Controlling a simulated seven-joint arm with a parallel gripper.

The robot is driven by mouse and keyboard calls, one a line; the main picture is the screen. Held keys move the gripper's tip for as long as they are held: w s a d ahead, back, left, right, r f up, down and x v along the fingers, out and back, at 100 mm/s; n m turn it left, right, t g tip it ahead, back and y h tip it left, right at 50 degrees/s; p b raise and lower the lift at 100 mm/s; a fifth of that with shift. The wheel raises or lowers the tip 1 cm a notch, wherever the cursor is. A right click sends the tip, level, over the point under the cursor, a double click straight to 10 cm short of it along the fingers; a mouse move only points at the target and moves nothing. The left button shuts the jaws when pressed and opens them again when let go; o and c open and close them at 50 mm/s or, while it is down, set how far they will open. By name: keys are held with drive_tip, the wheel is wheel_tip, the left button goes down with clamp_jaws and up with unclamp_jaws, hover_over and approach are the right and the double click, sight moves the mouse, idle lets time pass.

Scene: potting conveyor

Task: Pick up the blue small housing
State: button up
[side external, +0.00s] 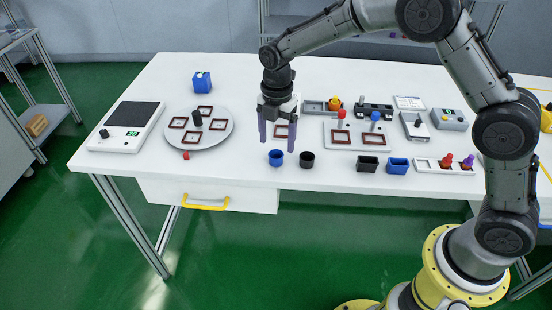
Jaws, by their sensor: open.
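Several blue items show in the side external view. A small round blue open cup (276,158) stands near the front edge of the table, next to a similar black cup (307,160). A blue rectangular open box (397,167) stands farther right beside a black one (367,166). A blue cube-like block (202,82) sits at the back left. The picture alone does not settle which is the small housing. My gripper (277,142) points down with its two purplish fingers apart and nothing between them. It is above and slightly behind the round blue cup; the exact height is unclear.
A round grey plate (222,140) with red-brown square frames and a black knob is left, beside a scale-like device (128,120). Right of my gripper are a white fixture board (345,147), small devices and a tray (425,166) with coloured pegs. A small red piece (186,155) lies front left.

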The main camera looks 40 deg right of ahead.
sight(276, 153)
wheel_tip(276, 153, down, 5)
drive_tip(key=shift+a, duration=0.15)
drive_tip(key=shift+c, duration=0.4)
clamp_jaws()
drive_tip(key=shift+r, duration=0.1)
